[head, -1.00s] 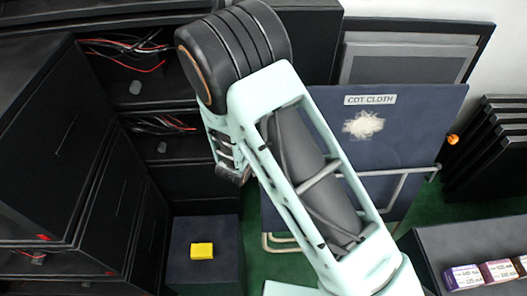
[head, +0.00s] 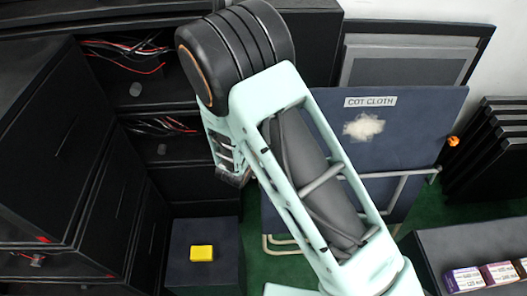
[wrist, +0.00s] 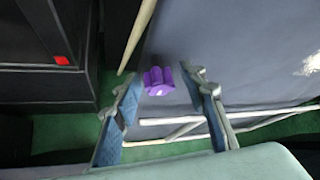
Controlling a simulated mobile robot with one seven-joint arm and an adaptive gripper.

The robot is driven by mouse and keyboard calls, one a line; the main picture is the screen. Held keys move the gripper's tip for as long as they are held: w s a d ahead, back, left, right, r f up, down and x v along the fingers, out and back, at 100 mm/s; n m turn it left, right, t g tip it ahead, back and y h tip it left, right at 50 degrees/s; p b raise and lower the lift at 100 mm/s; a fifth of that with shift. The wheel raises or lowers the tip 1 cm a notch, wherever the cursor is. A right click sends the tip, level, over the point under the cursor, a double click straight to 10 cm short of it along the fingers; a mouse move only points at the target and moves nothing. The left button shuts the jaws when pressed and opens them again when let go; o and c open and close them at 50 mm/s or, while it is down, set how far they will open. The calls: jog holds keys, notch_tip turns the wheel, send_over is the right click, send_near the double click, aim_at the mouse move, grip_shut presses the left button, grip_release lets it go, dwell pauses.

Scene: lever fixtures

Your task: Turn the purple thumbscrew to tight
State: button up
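The purple thumbscrew (wrist: 158,81) shows in the wrist view on the face of the blue-grey panel, near its edge. My gripper (wrist: 161,92) is open, with one finger to the left and one to the right of the thumbscrew. A gap shows on both sides of it, and I see no contact. The depth between the fingertips and the thumbscrew is hard to tell. In the head view my arm covers the thumbscrew, and my fingertips are hidden too. The blue panel (head: 400,130) stands there with a "COT CLOTH" label and a pale tuft.
Black cabinets (head: 60,130) with wiring stand at the left. A yellow block (head: 201,253) lies on a dark box (head: 188,280). An orange knob (head: 453,141) is at the panel's right edge. Small cartons (head: 465,279) sit on a dark surface at lower right. Metal tubing runs along the panel.

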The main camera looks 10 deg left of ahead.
jog(key=v, duration=1.1)
jog(key=shift+s+r, duration=0.2)
